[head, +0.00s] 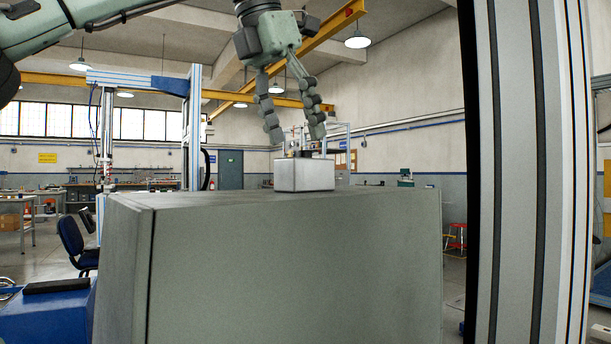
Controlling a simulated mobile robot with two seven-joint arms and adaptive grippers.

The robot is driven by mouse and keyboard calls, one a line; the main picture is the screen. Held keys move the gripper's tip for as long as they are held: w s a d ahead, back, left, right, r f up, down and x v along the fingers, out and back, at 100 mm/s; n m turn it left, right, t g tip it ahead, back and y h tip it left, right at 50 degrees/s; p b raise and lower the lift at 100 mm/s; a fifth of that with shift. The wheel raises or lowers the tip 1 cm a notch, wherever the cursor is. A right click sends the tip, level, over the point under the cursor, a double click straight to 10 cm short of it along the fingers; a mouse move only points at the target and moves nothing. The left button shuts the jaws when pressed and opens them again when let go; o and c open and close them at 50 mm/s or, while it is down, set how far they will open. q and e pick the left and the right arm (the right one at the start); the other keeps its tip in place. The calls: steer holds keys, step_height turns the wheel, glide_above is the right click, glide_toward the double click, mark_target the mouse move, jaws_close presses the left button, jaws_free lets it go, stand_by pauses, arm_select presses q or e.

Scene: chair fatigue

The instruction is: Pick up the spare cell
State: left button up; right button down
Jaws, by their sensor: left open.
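The spare cell (304,175) looks like a pale grey-white box with small dark and brass-coloured parts on its top. It stands upright on the flat top of a large grey-green cabinet (300,265). My left gripper (296,138) hangs above it, pointing down, with its two fingers spread apart and nothing between them. The fingertips are a little higher than the box's top, one toward each side of it; whether they are level with it in depth I cannot tell. My right gripper is not in view.
The cabinet top is otherwise clear. A tall metal column (535,170) fills the right side. A blue chair (75,242) and a blue unit with a black pad (56,286) are at the lower left. A blue and white frame (190,130) stands behind the cabinet.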

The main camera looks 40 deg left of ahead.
mark_target(305, 166)
arm_select(q)
steer(key=x, duration=0.6)
steer(key=shift+f, duration=0.3)
steer(key=shift+r, duration=0.1)
jaws_close()
